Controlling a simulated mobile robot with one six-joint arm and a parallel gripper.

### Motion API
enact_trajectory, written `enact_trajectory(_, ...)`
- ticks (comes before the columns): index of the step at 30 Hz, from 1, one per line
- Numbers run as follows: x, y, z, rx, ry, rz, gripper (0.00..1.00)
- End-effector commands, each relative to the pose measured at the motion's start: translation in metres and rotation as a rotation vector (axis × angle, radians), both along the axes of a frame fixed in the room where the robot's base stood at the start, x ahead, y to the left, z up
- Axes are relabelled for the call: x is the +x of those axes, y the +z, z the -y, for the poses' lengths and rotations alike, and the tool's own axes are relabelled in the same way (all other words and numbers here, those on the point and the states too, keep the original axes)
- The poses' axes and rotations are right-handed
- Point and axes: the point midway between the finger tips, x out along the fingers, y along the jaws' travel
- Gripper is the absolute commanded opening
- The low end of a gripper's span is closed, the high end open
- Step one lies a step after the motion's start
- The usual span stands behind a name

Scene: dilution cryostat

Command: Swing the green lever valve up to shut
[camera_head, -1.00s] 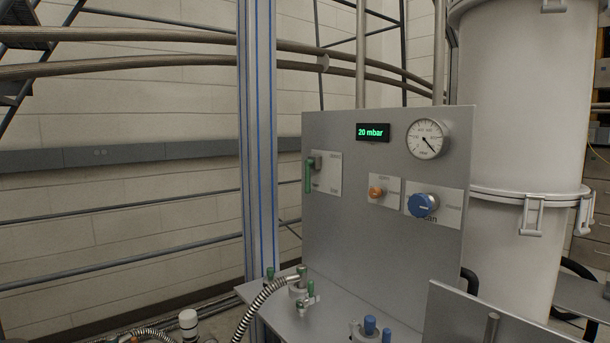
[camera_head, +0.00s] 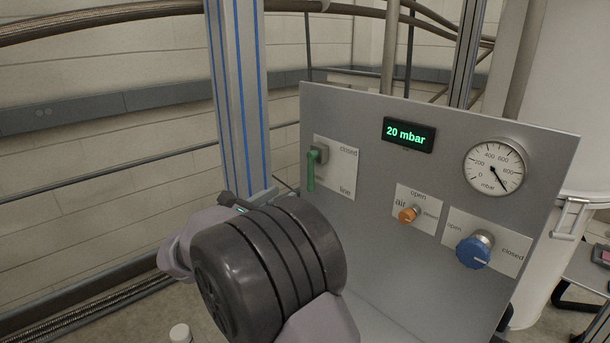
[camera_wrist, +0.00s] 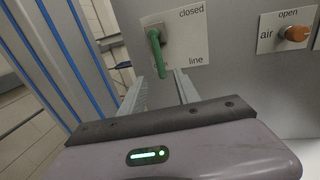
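The green lever valve (camera_head: 311,172) is on the left of the grey panel, on a white plate (camera_head: 340,172) marked "closed" at the top and "line" at the bottom. Its handle hangs down from the pivot. In the wrist view the lever (camera_wrist: 155,52) hangs upper centre, its lower end toward the gap between the fingers. My gripper (camera_wrist: 161,88) is open and empty, its two pale fingers apart and pointing at the panel below the lever. I see no clear contact. In the head view my wrist hides part of the gripper.
The panel (camera_head: 380,240) also carries an orange air knob (camera_head: 408,215), a blue knob (camera_head: 474,250), a dial gauge (camera_head: 493,167) and a display (camera_head: 409,134) reading 20 mbar. A blue-striped post (camera_head: 240,100) stands just left of the panel.

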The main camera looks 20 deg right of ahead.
Motion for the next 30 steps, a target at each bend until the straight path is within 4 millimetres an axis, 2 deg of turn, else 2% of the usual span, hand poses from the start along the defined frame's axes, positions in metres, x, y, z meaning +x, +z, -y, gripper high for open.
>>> enact_trajectory(9, 0.040, -0.002, 0.065, 0.001, -0.004, -0.001, 0.38)
enact_trajectory(15, 0.062, -0.001, 0.096, 0.002, -0.003, 0.000, 0.38)
enact_trajectory(21, 0.071, 0.000, 0.109, 0.002, -0.002, 0.000, 0.38)
enact_trajectory(28, 0.071, 0.000, 0.109, 0.002, -0.001, 0.000, 0.38)
enact_trajectory(29, 0.071, 0.000, 0.109, 0.002, -0.001, 0.000, 0.36)
enact_trajectory(30, 0.071, 0.000, 0.109, 0.002, -0.001, 0.000, 0.28)
